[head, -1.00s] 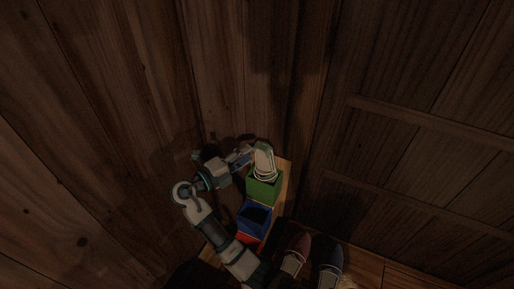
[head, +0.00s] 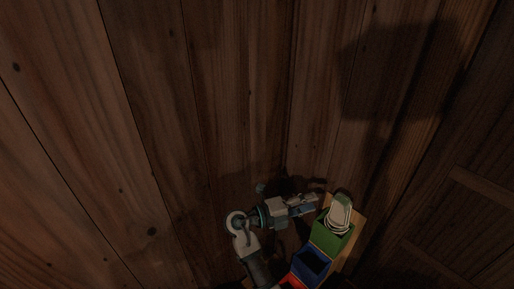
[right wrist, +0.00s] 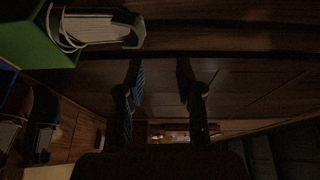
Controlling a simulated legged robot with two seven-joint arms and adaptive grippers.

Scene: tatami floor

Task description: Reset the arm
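My right arm comes in from the bottom of the head view. Its gripper (head: 310,201) is just left of a green box (head: 328,239). A pale item with white loops (head: 339,214) stands up out of that box. In the right wrist view my right gripper (right wrist: 160,74) has its two dark fingers apart with nothing between them. The green box (right wrist: 30,38) and the pale item (right wrist: 97,27) are at the upper left there, apart from the fingers. My left gripper is not in view.
A blue box (head: 309,265) and a red box (head: 291,283) line up below the green one on a light wooden board (head: 354,236). Dark wooden plank walls (head: 200,110) surround them. The right wrist view shows dark shapes at the left, too dim to name.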

